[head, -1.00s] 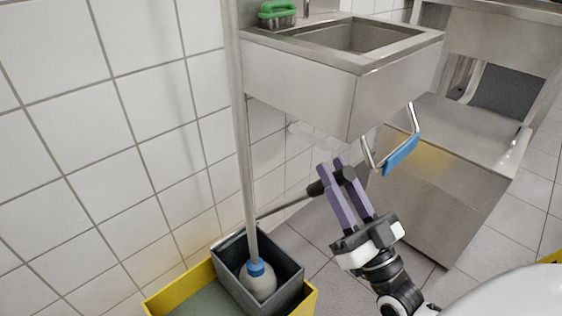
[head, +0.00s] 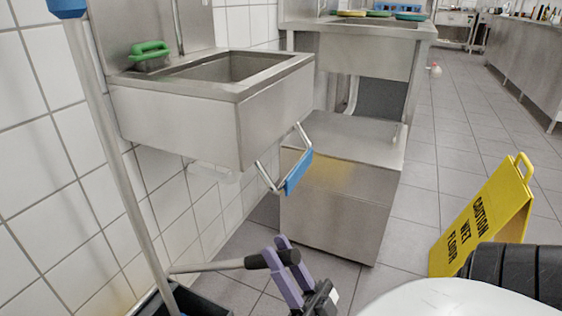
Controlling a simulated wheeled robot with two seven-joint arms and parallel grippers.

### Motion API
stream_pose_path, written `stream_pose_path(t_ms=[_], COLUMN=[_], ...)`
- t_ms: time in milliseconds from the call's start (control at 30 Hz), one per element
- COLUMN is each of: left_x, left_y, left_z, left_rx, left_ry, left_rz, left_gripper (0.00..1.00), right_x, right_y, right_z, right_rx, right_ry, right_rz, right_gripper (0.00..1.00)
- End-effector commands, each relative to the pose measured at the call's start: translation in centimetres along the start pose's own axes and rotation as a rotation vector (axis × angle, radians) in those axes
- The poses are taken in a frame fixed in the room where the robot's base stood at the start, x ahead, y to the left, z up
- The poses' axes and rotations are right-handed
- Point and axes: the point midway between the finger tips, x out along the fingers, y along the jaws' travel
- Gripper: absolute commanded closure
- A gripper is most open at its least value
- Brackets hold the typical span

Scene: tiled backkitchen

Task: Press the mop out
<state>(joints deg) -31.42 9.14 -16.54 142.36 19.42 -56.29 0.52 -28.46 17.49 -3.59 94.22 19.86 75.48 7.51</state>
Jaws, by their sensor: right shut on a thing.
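The mop's long grey pole (head: 121,170) leans up along the tiled wall, with a blue part (head: 67,7) at its top. Its lower end goes down into the dark grey wringer (head: 205,308) at the bottom edge; the mop head is out of view. The wringer's lever (head: 212,266) runs nearly level to the right and ends in a black grip (head: 257,261). My right gripper (head: 277,247), with purple fingers, is shut on this grip. My left gripper is not in view.
A steel sink (head: 175,115) with a green brush (head: 150,50) stands behind the lever. A blue-padded bracket (head: 298,172) sticks out from it. A steel cabinet (head: 340,210) is beyond, and a yellow wet-floor sign (head: 487,215) stands at the right. Tiled floor between them is clear.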

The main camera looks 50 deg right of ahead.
Motion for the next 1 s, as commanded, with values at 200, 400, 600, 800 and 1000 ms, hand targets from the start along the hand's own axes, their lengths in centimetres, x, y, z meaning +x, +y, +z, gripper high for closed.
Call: stream_pose_path(t_ms=[200,400,600,800,1000], left_x=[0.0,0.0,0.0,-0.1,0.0], left_y=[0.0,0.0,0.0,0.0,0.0], left_z=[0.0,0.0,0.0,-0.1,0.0], left_rx=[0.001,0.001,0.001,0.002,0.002], left_ry=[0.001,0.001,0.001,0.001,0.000], left_rz=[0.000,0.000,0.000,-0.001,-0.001], left_gripper=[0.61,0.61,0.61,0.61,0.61], right_x=[0.0,0.0,-0.3,-3.3,-7.3], right_y=[-0.2,-0.1,0.0,0.0,0.0], right_z=[0.1,0.1,0.1,0.1,0.2], right_rx=[0.001,0.000,-0.001,-0.002,0.000], right_ry=[-0.005,-0.003,-0.004,-0.008,-0.007], right_rz=[-0.002,0.000,0.001,0.003,0.003], right_gripper=[0.68,0.58,0.58,0.58,0.58])
